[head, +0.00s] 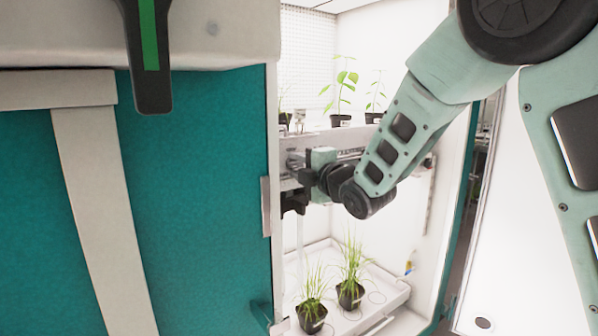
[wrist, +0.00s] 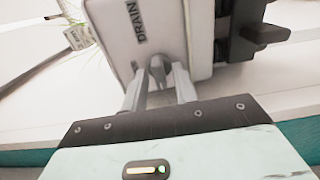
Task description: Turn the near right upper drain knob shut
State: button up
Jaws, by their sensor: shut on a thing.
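A grey drain knob (wrist: 157,70) sits on the face of a pale box (wrist: 113,30) marked "DRAIN" in the wrist view. My gripper (wrist: 160,76) is shut on the knob, one finger on each side of it. The fingers hide part of the knob, so its exact angle is hard to read. In the head view my arm reaches into the open chamber, and its end is at the front of the upper shelf (head: 345,136). The knob cannot be made out there.
A black fitting (wrist: 255,32) stands close to the right of the box. Potted seedlings (head: 341,121) stand on the upper shelf. Two grassy pots (head: 350,295) stand in the white lower tray (head: 386,288). A teal cabinet (head: 200,200) fills the left.

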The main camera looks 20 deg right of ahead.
dwell(0.3)
jog(key=o, duration=0.6)
jog(key=shift+b+v, duration=3.6)
jog(key=shift+v, duration=5.1)
